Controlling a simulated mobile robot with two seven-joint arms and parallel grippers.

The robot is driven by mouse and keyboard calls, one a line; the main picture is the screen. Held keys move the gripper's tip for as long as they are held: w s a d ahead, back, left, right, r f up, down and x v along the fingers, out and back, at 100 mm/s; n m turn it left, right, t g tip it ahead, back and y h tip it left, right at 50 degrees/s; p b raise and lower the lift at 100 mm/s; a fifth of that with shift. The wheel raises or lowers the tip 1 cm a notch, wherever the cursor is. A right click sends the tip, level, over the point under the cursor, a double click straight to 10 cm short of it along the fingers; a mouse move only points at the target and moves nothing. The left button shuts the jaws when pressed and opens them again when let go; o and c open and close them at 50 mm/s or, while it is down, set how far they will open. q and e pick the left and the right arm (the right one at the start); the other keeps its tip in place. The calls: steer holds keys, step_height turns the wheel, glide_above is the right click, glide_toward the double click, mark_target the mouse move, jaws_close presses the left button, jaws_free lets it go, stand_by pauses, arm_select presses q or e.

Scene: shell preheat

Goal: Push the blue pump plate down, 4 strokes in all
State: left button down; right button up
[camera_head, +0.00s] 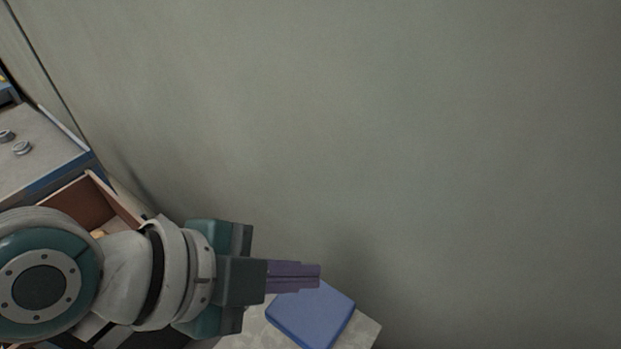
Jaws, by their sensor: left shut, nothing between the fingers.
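The blue pump plate (313,318) is a flat, rounded square at the bottom middle of the head view. It sits over a pale grey block or stand (366,334), most of which is cut off by the frame's lower edge. My left gripper (318,276) comes in from the left, with its purple fingers shut and empty. The fingertips overlap the plate's upper edge in the picture. I cannot tell whether they touch it or hover above it. My right gripper does not show.
A plain grey wall (400,130) fills most of the view behind the plate. At the left stands a grey-topped cabinet with blue edges (45,150) and small metal knobs. A brown open box (95,203) lies beside my left arm, partly hidden by it.

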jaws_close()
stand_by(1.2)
